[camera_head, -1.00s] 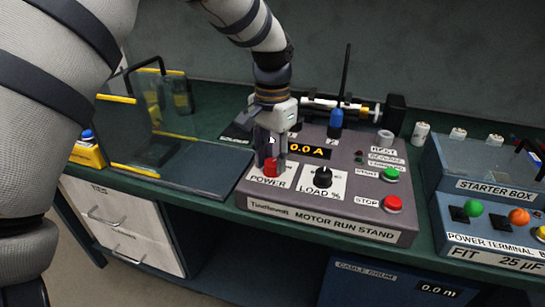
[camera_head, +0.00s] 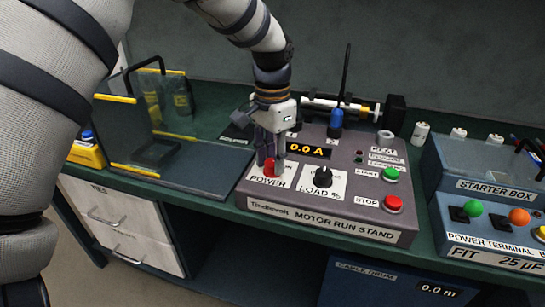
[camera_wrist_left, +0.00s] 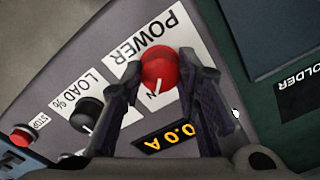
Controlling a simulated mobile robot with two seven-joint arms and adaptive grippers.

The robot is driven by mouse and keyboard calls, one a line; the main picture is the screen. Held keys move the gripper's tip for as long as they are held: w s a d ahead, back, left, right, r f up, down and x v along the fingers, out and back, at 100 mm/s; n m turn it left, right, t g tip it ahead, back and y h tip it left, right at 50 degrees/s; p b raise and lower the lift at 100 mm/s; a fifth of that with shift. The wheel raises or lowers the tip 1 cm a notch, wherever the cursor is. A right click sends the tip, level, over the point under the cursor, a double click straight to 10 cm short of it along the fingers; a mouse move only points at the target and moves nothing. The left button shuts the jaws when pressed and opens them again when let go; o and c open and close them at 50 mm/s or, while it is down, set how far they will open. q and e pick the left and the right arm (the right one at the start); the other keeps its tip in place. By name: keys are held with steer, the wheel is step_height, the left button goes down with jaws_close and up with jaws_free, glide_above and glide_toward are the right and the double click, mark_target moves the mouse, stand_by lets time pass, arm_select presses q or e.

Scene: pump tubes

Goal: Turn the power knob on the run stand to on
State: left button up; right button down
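The red power knob (camera_head: 270,168) sits at the front left of the grey motor run stand (camera_head: 330,221), above the POWER label. In the left wrist view the knob (camera_wrist_left: 160,69) has a white mark pointing towards lettering that is partly hidden; an "N" shows beside it. My left gripper (camera_head: 270,161) comes down from above with its fingers on either side of the knob. In the left wrist view the fingertips of this gripper (camera_wrist_left: 159,67) lie close against the knob's sides, closed on it. My right gripper is not in view.
The black load knob (camera_head: 323,177) is just right of the power knob. The amber display (camera_head: 309,151) reads 0.0 A. Green start (camera_head: 391,174) and red stop (camera_head: 393,203) buttons are further right. A clear-sided guard (camera_head: 125,130) stands to the left.

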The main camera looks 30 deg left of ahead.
mark_target(272, 162)
arm_select(q)
steer(key=o, duration=0.5)
steer(key=shift+c, duration=0.2)
step_height(272, 162, up, 12)
steer(key=shift+f, duration=0.1)
